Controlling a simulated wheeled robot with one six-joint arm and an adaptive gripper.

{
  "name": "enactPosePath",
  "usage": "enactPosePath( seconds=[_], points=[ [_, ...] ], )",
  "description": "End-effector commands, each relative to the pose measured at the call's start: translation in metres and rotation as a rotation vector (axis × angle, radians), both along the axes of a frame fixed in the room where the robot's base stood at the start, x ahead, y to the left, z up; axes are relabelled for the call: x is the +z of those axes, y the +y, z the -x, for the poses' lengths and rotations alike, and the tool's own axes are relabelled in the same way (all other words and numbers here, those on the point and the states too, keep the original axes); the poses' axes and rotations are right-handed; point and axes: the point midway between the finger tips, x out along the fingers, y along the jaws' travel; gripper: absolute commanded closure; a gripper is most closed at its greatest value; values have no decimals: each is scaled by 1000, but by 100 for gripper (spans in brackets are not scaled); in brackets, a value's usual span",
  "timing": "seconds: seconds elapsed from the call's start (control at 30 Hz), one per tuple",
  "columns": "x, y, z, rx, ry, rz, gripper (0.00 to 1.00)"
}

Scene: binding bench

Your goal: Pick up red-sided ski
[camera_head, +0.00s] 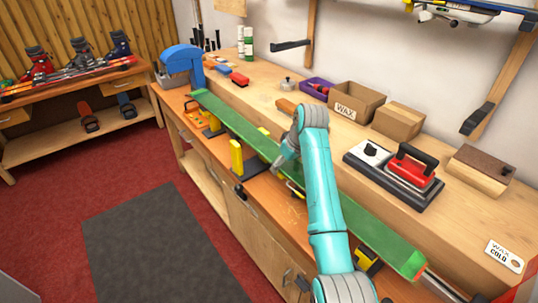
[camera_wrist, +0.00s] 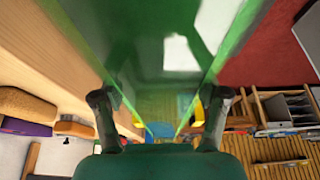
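A long ski with a green face (camera_head: 240,124) lies along the front of the bench, over yellow-and-black vises. Its far tip is near the blue machine and its near end is at lower right. I see no clear red on its sides; part is hidden behind my arm. My gripper (camera_head: 284,172) is at the middle of this ski. In the wrist view my gripper (camera_wrist: 160,112) has its fingers spread, one near each edge of the green ski (camera_wrist: 150,50). I cannot tell whether they touch it. Reddish skis (camera_head: 70,74) lie on the left table.
A blue machine (camera_head: 182,62) stands at the bench's far end. A wax box (camera_head: 355,103), a smaller box (camera_head: 398,121), a red iron (camera_head: 412,166) and a brush (camera_head: 482,169) sit behind the ski. A grey mat (camera_head: 165,245) lies on the open red floor.

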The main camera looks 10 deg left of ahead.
Motion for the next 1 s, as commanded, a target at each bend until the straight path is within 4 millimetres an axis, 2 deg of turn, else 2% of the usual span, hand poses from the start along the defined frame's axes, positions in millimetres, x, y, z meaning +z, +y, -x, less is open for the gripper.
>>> enactPosePath(
  seconds=[0.37,0.57,0.8,1.0],
  points=[
    [7,0,-1,0,-6,-3,69],
    [32,1,-1,-1,-8,-3,68],
    [72,1,-2,-1,-8,-4,69],
    [95,1,-1,0,-7,-4,69]
  ],
)
